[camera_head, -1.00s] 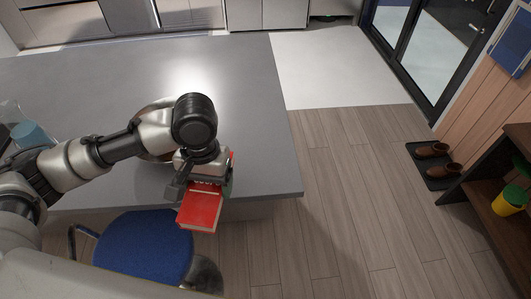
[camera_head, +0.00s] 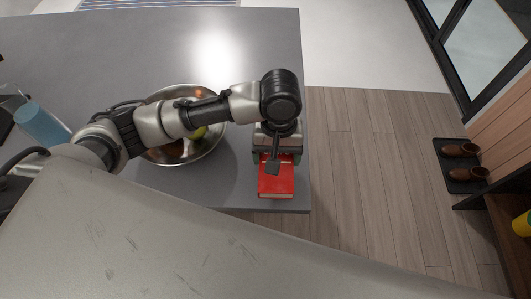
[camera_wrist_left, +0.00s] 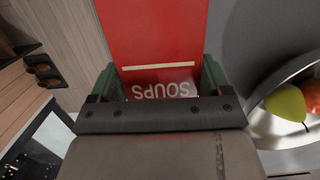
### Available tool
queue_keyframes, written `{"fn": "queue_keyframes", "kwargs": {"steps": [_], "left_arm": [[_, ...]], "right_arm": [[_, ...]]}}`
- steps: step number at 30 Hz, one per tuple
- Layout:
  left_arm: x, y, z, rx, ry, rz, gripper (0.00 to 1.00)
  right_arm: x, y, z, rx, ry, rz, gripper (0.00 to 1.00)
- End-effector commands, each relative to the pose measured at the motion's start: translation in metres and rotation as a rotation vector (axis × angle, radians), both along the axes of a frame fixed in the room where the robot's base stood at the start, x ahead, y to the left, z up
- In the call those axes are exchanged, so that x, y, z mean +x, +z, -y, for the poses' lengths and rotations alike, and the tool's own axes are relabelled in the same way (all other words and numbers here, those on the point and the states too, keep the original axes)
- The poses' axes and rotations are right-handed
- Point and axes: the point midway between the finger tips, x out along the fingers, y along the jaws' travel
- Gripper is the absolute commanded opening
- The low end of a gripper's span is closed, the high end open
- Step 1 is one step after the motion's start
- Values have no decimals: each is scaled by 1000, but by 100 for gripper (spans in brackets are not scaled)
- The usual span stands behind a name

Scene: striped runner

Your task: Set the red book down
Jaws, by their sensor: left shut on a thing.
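The red book (camera_head: 276,182) appears over the front right corner of the grey counter (camera_head: 262,60). I cannot tell whether it touches the top. My left gripper (camera_head: 276,158) is shut on one end of the book, and the other end points toward the counter's front edge. In the left wrist view, the red cover (camera_wrist_left: 155,30) with the word "SOUPS" sits between the green fingers of the left gripper (camera_wrist_left: 158,82). My right gripper is not in view.
A metal bowl (camera_head: 165,152) with fruit stands left of the book, partly under my arm. A blue cup (camera_head: 40,124) is at the far left. Right of the counter is wooden floor, with brown shoes (camera_head: 460,150) on a dark mat.

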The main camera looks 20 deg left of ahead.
Motion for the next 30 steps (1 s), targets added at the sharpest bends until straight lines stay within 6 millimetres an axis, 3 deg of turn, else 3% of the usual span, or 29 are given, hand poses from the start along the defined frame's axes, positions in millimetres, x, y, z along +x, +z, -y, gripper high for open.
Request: {"fn": "queue_keyframes", "kwargs": {"steps": [3, 10, 18, 29, 30], "left_arm": [[11, -12, -20, 3, 4, 0, 46], [19, -26, -33, -1, -2, 0, 46], [19, -60, -33, -1, -2, 1, 46], [18, -64, -32, -1, -2, 1, 46], [18, -65, -33, -1, -2, 1, 82]], "right_arm": [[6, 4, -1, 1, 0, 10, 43], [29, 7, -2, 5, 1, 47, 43], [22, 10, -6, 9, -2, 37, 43], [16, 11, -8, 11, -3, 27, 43], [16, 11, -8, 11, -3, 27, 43]]}}
